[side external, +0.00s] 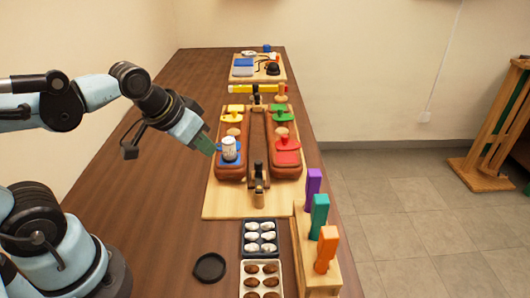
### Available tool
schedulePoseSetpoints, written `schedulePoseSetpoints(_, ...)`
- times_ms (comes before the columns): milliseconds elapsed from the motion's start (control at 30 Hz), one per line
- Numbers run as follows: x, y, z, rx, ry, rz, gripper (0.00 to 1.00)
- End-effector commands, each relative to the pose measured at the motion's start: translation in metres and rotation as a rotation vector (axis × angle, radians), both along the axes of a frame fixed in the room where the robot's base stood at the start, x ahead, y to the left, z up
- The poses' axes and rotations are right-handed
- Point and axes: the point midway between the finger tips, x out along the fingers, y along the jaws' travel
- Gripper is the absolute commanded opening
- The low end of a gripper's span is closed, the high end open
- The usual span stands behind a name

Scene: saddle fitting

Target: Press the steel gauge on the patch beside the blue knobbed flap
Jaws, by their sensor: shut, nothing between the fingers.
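The steel gauge (229,144) looks like a small pale grey-white cylinder standing upright at the left of the brown saddle (231,174). It overlaps the blue flap (231,161) in the picture; I cannot tell whether it rests on the flap or on a patch beside it. The gauge hides most of the flap, and no knob on it is clearly visible. My gripper (212,151) is shut and empty, just left of the gauge and angled down towards it. I cannot tell whether the fingertips touch the gauge.
Yellow (235,109), green (281,114) and red (287,152) flaps sit elsewhere on the saddle. In front are trays of white (267,225) and brown pieces (270,268), a black disc (209,268) and a rack of coloured handles (319,217). The table's left side is clear.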

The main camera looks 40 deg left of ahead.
Motion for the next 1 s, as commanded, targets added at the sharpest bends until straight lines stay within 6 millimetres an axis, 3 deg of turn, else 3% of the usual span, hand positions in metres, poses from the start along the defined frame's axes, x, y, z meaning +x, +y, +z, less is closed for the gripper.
schedulePoseSetpoints(200, -0.0075, -0.0031, -0.0086, 0.008, -0.056, -0.022, 0.0)
schedulePoseSetpoints(1000, -0.0073, -0.003, -0.0085, 0.008, -0.057, -0.021, 0.0)
